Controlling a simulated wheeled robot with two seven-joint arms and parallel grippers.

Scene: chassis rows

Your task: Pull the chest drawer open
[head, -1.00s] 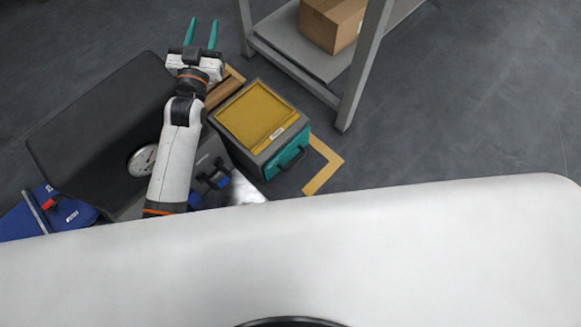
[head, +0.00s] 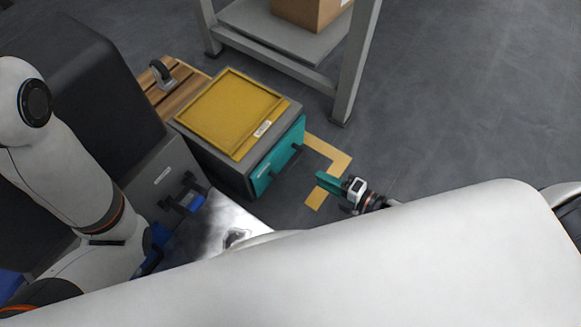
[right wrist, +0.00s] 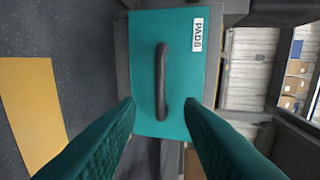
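The chest (head: 222,166) is a grey box with a yellow tray-like top, standing on the floor. Its teal drawer front (head: 264,182) has a dark bar handle (head: 279,160) and looks shut. In the right wrist view the drawer front (right wrist: 195,75) faces me with a "PADS" label, and the handle (right wrist: 161,80) lies ahead between my fingers. My right gripper (head: 322,183) is open and empty, a short way out from the drawer front, apart from the handle. My left arm is at the left of the head view; its gripper is out of view.
A slatted wooden pallet (head: 172,88) with a grey object is behind the chest. A metal shelf (head: 270,50) with a cardboard box (head: 308,10) stands beyond. Yellow tape (head: 325,160) marks the floor beside the chest. A black-and-grey machine (head: 70,90) is on the left.

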